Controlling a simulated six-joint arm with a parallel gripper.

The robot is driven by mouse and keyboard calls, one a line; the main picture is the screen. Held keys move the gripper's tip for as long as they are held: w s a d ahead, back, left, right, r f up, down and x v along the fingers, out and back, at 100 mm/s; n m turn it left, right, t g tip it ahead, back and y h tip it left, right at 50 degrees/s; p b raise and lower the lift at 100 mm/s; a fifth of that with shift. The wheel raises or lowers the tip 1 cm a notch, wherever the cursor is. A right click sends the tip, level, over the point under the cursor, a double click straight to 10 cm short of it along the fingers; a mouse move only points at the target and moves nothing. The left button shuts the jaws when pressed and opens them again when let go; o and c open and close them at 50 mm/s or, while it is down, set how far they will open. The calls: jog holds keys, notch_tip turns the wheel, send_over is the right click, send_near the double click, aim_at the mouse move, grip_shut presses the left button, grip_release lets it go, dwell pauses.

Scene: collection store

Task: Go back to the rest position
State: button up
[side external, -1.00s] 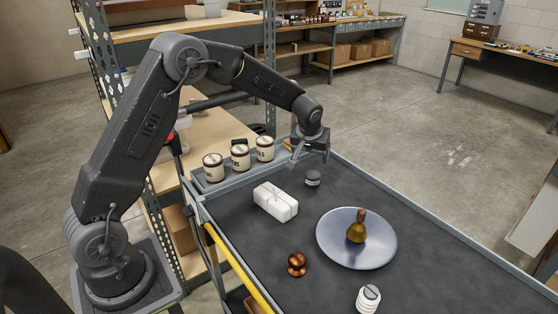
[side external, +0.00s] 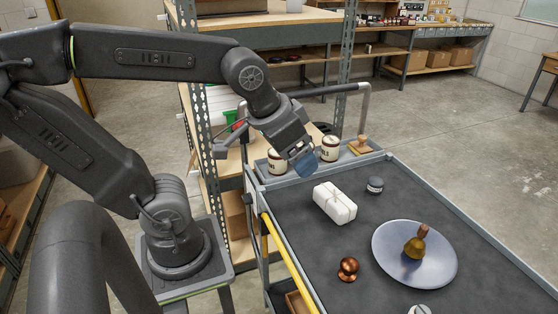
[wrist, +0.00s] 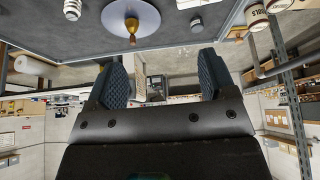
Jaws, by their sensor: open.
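In the side view my gripper (side external: 305,160) hangs above the cart's back left end, in front of the row of tins. It is tilted, with blue-grey fingertips, and touches nothing that I can see. In the wrist view my gripper (wrist: 164,80) has its two dark ribbed fingers spread wide with nothing between them. My upper arm is raised and bent, with the forearm reaching right from above the base. The task names no object.
Tins (side external: 329,147) and a wooden-handled stamp (side external: 360,145) stand on the cart's back ledge. A white parcel (side external: 334,203), dark jar (side external: 375,185), copper knob (side external: 348,268) and plate (side external: 385,262) bearing a brass bell (side external: 414,247) are on the cart. Shelving (side external: 345,60) stands behind.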

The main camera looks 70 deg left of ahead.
jog(key=s, duration=0.2)
jog(key=s+f, duration=0.1)
jog(key=shift+d+m, duration=0.3)
jog(key=shift+d, duration=0.05)
